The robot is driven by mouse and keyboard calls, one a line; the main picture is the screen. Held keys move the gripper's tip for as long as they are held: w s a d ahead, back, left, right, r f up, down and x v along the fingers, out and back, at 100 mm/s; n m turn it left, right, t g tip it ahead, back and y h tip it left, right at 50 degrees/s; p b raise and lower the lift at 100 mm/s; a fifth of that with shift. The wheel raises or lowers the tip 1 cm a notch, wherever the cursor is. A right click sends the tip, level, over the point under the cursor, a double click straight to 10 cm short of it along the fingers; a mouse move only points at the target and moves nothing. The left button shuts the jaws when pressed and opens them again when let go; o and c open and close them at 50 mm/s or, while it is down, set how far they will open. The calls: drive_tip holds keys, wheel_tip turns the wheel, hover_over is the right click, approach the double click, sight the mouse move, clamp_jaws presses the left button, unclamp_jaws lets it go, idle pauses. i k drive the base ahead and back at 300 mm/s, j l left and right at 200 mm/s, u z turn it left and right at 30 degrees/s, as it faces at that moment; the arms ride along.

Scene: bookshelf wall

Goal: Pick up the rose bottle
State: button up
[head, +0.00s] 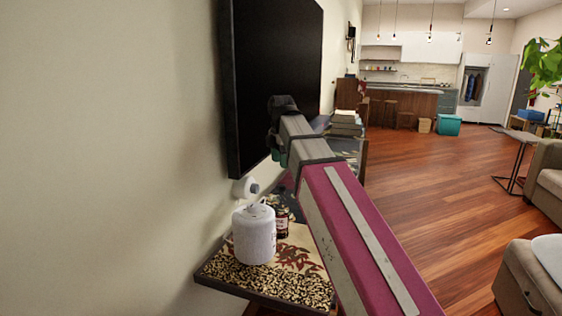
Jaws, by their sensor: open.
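A small dark red bottle (282,222), which looks like the rose bottle, stands upright on a low patterned shelf top. It is just right of and partly behind a larger white lidded jar (254,235). My arm reaches from the lower right up past the bottle's right side. My gripper (275,140) is at its far end, dark, small in view, above and beyond the bottle and in front of the black wall panel. It is open and clear of the bottle; its fingertips are hard to make out.
The shelf top (222,268) is close to the left wall. A black panel (270,70) hangs above it. A small white round object (245,187) is behind the jar. A stack of books (346,122) lies farther back. Open wooden floor (440,190) is to the right, before a sofa (548,175).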

sight(281, 209)
drive_tip(key=k+l, duration=0.1)
drive_tip(key=l, duration=0.3)
drive_tip(key=k+l, duration=0.1)
drive_tip(key=l, duration=0.3)
drive_tip(key=k+l, duration=0.1)
drive_tip(key=l, duration=0.3)
